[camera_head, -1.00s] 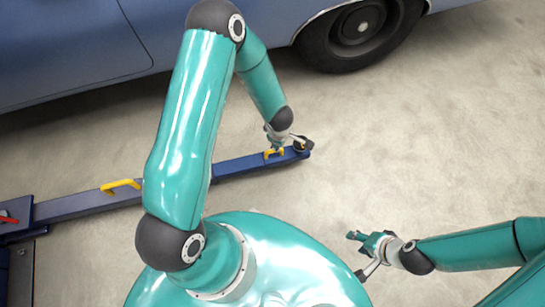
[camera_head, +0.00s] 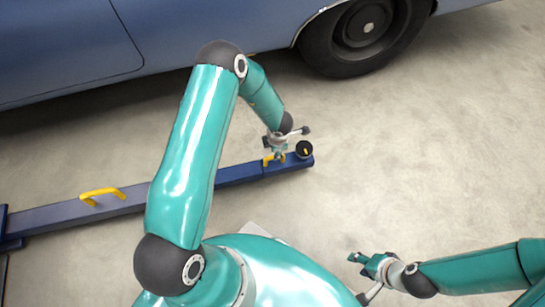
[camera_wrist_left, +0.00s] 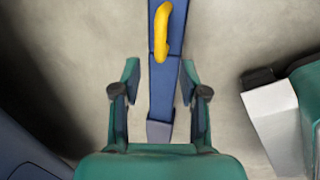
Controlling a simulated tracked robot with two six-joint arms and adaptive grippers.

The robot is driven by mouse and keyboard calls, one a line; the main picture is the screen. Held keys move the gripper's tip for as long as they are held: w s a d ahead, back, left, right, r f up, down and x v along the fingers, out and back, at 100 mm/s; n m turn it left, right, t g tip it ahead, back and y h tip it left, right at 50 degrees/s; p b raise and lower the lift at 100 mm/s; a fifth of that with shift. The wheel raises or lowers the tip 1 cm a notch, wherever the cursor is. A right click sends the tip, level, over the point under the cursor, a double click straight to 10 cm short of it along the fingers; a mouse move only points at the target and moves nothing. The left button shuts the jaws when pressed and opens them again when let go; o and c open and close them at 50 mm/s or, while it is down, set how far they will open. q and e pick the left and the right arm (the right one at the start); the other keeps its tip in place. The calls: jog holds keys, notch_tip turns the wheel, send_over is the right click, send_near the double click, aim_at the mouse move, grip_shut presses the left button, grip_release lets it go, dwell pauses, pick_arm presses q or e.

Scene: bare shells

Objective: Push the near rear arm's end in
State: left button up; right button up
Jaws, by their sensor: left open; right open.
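The rear arm is a long blue beam (camera_head: 238,172) lying low across the floor, with a black round pad (camera_head: 304,149) on its right end. One yellow handle (camera_head: 102,196) stands on its left part and another yellow handle (camera_head: 268,160) near the end. My left gripper (camera_head: 277,152) is over the beam beside the end handle, left of the pad. In the left wrist view, its open fingers (camera_wrist_left: 158,92) straddle the beam, with a yellow handle (camera_wrist_left: 162,32) ahead of them. Contact cannot be told. My right gripper (camera_head: 358,258) is open and empty, away from the beam.
A blue car (camera_head: 80,50) with a dark wheel (camera_head: 364,32) stands behind the beam. The concrete floor (camera_head: 430,150) right of the beam's end is clear. My teal left arm hides part of the beam.

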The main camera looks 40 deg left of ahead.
pick_arm(q)
jog(key=f, duration=0.2)
jog(key=f+b, duration=0.1)
jog(key=f, duration=0.2)
jog(key=w+a+f+b, duration=0.1)
jog(key=f, duration=0.1)
jog(key=shift+a+f, duration=0.1)
jog(key=shift+f, duration=0.2)
grip_shut()
